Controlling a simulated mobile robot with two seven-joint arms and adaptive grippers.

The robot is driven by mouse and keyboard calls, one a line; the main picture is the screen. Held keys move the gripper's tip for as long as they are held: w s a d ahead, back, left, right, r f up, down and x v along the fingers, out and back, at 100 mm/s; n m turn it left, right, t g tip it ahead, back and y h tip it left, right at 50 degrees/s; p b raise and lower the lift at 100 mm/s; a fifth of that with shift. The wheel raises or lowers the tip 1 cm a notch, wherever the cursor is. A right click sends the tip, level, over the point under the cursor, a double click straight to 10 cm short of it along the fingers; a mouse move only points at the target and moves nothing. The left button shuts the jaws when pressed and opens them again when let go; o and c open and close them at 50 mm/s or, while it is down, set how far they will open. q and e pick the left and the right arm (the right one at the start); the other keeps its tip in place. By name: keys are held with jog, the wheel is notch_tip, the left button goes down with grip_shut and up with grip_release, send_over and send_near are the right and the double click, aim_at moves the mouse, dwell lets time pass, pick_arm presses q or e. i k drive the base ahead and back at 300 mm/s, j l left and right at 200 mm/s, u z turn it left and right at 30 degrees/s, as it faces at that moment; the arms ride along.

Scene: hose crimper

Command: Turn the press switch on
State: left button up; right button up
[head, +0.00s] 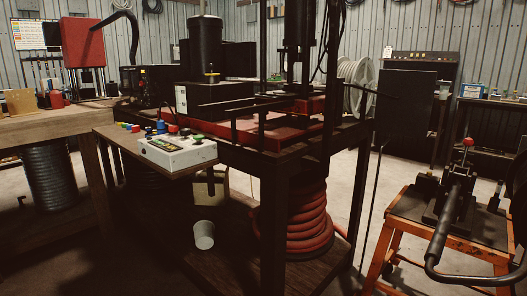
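A white control box (180,152) sits on the near end of the wooden shelf in front of the press. The press (290,125) stands behind and to the right of the box, with a red bed, dark upright posts and a black cylinder (205,42). Neither of my grippers shows in the head view.
A wooden workbench (60,125) stands at the left. Red hose (308,218) is coiled under the press table, near a white bucket (204,235). An orange stand (440,222) with a black long-handled tool stands at the right. Bare floor shows between press and stand.

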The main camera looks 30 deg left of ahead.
aim_at(173, 128)
jog(key=u, duration=1.65)
jog(key=j+z, duration=0.2)
jog(key=z, duration=0.2)
jog(key=i+j+z, duration=0.1)
jog(key=z, duration=0.25)
jog(key=j+z, duration=0.45)
jog(key=j, duration=1.3)
jog(key=k+j+z, duration=0.1)
jog(key=j, duration=0.5)
